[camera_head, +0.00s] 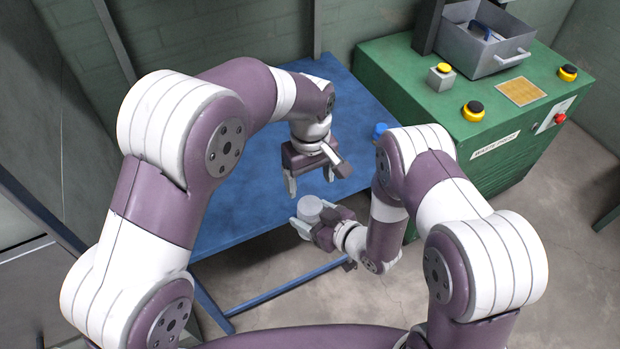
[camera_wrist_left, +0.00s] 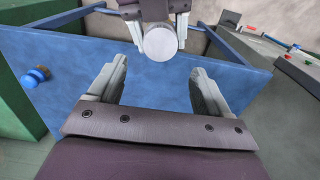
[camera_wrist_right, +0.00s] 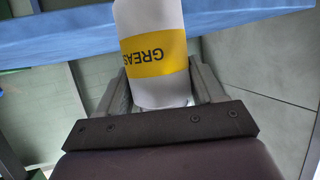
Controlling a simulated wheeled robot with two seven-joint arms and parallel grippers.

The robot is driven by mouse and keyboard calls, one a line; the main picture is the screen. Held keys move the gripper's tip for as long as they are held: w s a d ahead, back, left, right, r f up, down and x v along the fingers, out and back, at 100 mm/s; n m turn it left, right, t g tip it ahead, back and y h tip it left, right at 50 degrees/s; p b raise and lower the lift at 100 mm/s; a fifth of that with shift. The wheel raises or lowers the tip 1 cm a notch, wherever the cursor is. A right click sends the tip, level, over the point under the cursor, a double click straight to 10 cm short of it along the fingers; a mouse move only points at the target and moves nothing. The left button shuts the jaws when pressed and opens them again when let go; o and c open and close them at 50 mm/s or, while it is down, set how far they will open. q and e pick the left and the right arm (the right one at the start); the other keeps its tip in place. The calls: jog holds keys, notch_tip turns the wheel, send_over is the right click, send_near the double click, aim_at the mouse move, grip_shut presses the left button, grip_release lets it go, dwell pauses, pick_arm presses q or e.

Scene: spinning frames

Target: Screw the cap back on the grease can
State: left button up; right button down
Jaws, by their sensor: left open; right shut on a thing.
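The grease can (camera_head: 309,207) is white with a yellow band lettered "GREAS", seen in the right wrist view (camera_wrist_right: 157,55). My right gripper (camera_head: 315,216) is shut around it, just off the table's front edge. The can's pale round top (camera_wrist_left: 161,43) faces the left wrist camera and shows no cap. A blue cap (camera_head: 379,130) stands on the blue table by the green machine, partly behind my right arm. It also shows in the left wrist view (camera_wrist_left: 36,76). My left gripper (camera_head: 311,185) is open and empty, pointing down over the table near the can.
The blue table (camera_head: 250,205) is otherwise bare. A green machine (camera_head: 480,190) with buttons stands against its right side, with a grey metal bin (camera_head: 485,50) on top. Walls are behind and to the left. My right forearm lies close to the cap in the head view.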

aim_at(310, 205)
pick_arm(q)
jog(key=shift+f, duration=4)
jog(key=c, duration=1.1)
jog(key=m, duration=0.3)
jog(key=o, duration=1.2)
jog(key=shift+r, duration=0.15)
